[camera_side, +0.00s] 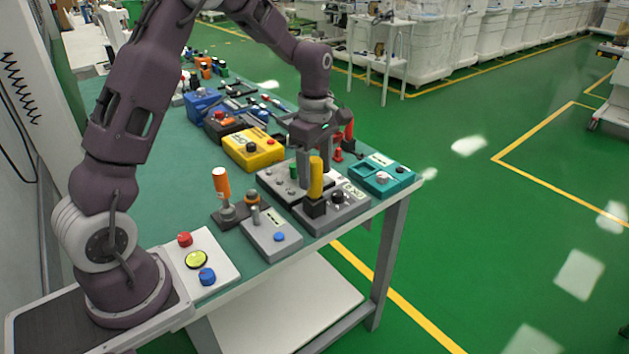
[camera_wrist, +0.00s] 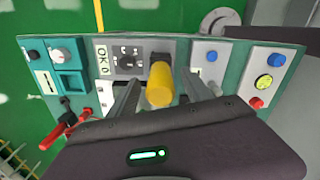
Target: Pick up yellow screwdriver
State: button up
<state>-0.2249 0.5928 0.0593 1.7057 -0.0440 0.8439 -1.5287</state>
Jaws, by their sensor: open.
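The yellow screwdriver (camera_side: 316,178) stands upright in a black holder on a grey box (camera_side: 347,203) near the table's front edge. My gripper (camera_side: 308,150) is open, pointing down just above and behind the handle in the side view. In the wrist view my gripper (camera_wrist: 158,98) has one finger on each side of the handle, with a gap visible. The screwdriver's shaft is hidden in the holder.
An orange-handled tool (camera_side: 222,184) stands upright left of the grey boxes. A teal box (camera_side: 384,177) sits to the right, with a red-handled tool (camera_side: 349,131) behind. A yellow box (camera_side: 252,149) and a button panel (camera_side: 202,262) are also on the green tabletop (camera_side: 192,153).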

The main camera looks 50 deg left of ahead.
aim_at(315, 180)
notch_tip(315, 180, down, 3)
grip_shut()
jog(key=r, duration=0.6)
jog(key=a+r, duration=0.1)
jog(key=r, duration=0.2)
jog(key=shift+w+r, duration=0.1)
jog(key=shift+r, duration=0.25)
jog(key=a+f, duration=0.2)
jog(key=a, duration=1.7)
jog(key=shift+s+a, duration=0.15)
jog(key=shift+s, duration=0.2)
